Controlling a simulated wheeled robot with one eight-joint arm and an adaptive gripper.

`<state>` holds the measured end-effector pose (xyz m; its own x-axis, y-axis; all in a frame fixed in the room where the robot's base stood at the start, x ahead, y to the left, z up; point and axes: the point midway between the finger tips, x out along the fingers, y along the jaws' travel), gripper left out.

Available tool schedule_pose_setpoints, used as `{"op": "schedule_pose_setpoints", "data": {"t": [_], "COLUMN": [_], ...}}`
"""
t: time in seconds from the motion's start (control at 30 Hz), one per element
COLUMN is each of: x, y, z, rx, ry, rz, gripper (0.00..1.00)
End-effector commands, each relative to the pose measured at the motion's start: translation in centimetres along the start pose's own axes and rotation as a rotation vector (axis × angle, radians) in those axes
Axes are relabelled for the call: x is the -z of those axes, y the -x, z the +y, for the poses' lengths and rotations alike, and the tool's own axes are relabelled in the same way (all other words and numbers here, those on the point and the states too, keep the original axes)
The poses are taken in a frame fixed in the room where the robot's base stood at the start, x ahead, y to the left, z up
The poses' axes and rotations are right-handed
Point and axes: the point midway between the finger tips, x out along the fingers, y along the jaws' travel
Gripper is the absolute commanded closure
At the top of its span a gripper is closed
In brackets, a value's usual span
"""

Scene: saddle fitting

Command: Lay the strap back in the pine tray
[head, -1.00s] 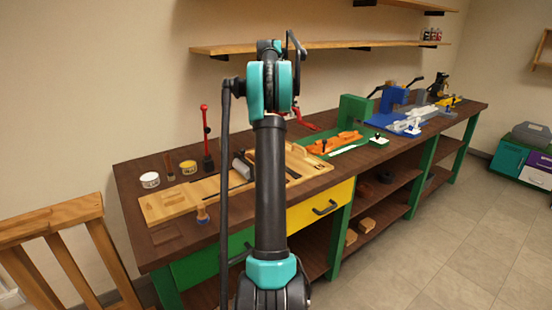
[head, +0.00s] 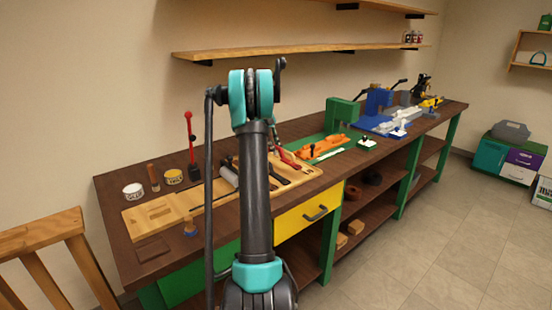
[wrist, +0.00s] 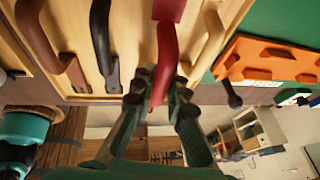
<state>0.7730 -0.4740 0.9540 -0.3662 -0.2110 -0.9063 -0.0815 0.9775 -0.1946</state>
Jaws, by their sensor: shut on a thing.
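A red strap-like piece (wrist: 165,58) is between the fingers of my gripper (wrist: 160,84) in the wrist view. My gripper is shut on it near its lower end. In the head view the red piece (head: 286,157) shows just right of my arm, over or at the tray. The pine tray (wrist: 134,40) is pale wood and lies behind the red piece in the wrist view. It also shows in the head view (head: 302,176). I cannot tell whether the red piece touches the tray.
An orange part (head: 322,147) on a green base stands right of the tray. My arm hides part of the bench.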

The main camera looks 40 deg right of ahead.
Motion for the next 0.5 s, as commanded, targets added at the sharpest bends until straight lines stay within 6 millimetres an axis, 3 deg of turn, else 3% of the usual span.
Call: {"op": "schedule_pose_setpoints", "data": {"t": [0.5], "x": [-1.6], "y": [-4.0], "z": [0.9], "rx": [0.000], "ry": [0.000], "rz": [0.000], "gripper": [1.00]}}
